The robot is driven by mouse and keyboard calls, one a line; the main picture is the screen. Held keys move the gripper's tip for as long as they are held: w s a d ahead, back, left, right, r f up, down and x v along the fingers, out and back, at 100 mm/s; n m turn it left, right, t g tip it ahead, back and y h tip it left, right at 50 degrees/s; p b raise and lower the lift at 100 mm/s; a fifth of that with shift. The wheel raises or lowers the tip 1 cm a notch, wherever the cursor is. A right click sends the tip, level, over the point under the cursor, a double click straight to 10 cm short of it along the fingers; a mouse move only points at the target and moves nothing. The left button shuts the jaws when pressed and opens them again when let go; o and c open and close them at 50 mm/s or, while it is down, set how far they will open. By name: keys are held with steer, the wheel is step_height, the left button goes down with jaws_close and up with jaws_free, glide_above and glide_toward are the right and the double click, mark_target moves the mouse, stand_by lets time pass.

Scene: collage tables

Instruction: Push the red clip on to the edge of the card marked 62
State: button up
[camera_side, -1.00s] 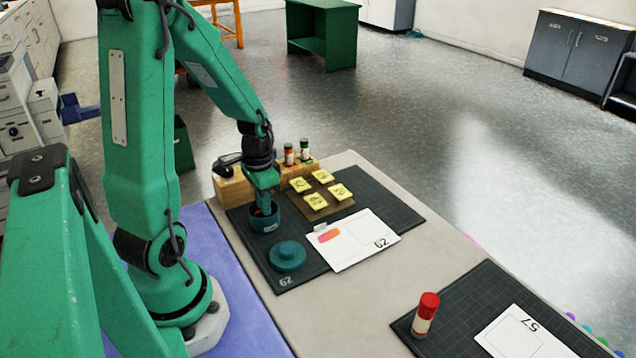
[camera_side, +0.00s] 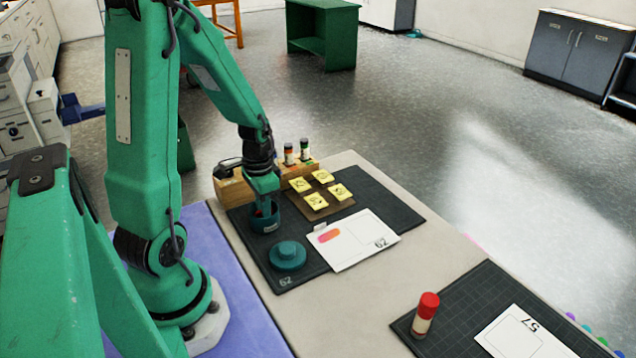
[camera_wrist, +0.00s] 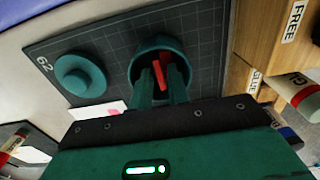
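The card marked 62 (camera_side: 360,250) is white with an orange-pink patch and lies on the dark mat, partly past its edge. A teal pot (camera_side: 266,222) stands on the same mat, with its round teal lid (camera_side: 288,257) lying nearby. In the wrist view, the red clip (camera_wrist: 160,76) shows inside the pot (camera_wrist: 137,68), partly hidden by my fingers. My gripper (camera_wrist: 164,85) points down into the pot's mouth. Its fingers are apart, one on each side of the red clip; contact with it is not clear. In the side view, my gripper (camera_side: 264,207) hides most of the pot's inside.
A brown board with several yellow notes (camera_side: 323,175) lies behind the card. A wooden block (camera_side: 233,187) with small bottles stands close behind the pot. A second mat (camera_side: 460,310) holds a red-capped tube (camera_side: 425,315) and the card marked 57 (camera_side: 520,335).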

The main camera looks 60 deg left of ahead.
jaws_close()
steer(key=shift+r, duration=0.25)
steer(key=shift+r, duration=2.8)
steer(key=shift+w, duration=0.1)
